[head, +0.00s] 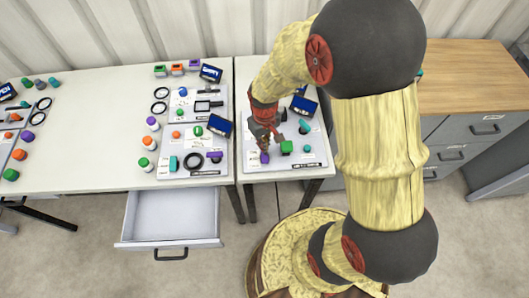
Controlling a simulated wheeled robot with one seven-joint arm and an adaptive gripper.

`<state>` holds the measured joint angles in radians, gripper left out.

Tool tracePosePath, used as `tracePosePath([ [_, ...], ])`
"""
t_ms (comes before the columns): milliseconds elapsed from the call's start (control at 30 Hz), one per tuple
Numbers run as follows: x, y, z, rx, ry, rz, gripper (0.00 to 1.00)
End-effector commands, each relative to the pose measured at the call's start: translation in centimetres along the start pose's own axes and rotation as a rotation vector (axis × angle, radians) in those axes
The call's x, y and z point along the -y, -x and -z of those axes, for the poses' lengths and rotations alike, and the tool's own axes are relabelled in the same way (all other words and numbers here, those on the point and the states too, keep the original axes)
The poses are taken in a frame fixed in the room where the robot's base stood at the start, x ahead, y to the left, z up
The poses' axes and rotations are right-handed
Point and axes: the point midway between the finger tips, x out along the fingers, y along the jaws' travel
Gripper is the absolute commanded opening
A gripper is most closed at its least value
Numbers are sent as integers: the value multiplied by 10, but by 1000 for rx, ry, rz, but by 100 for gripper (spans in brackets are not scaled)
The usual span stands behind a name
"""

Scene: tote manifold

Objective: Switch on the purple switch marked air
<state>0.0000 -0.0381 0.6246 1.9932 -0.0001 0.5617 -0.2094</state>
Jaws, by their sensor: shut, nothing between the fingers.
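A small purple part (264,158) sits on the front left of a light grey panel (318,162) on the right-hand white table. It may be the switch, but its marking is too small to read. My gripper (264,148) is shut and empty, pointing down just above and behind this purple part. I cannot tell whether the fingertips touch it. My arm hides part of the panel's back. Whether the purple part is on or off cannot be made out.
A green block (287,147) and a teal knob (307,149) are close on the right of the purple part. A dark display (303,106) stands behind. An open drawer (172,213) juts from the left table. A wooden-topped cabinet (470,75) stands at right.

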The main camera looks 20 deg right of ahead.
Motion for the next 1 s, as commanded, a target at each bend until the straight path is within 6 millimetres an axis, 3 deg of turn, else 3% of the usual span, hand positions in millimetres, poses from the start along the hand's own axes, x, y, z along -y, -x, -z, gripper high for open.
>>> tracePosePath([
  [600,0,47,0,0,0,0,0],
  [1000,0,49,0,0,0,0,0],
])
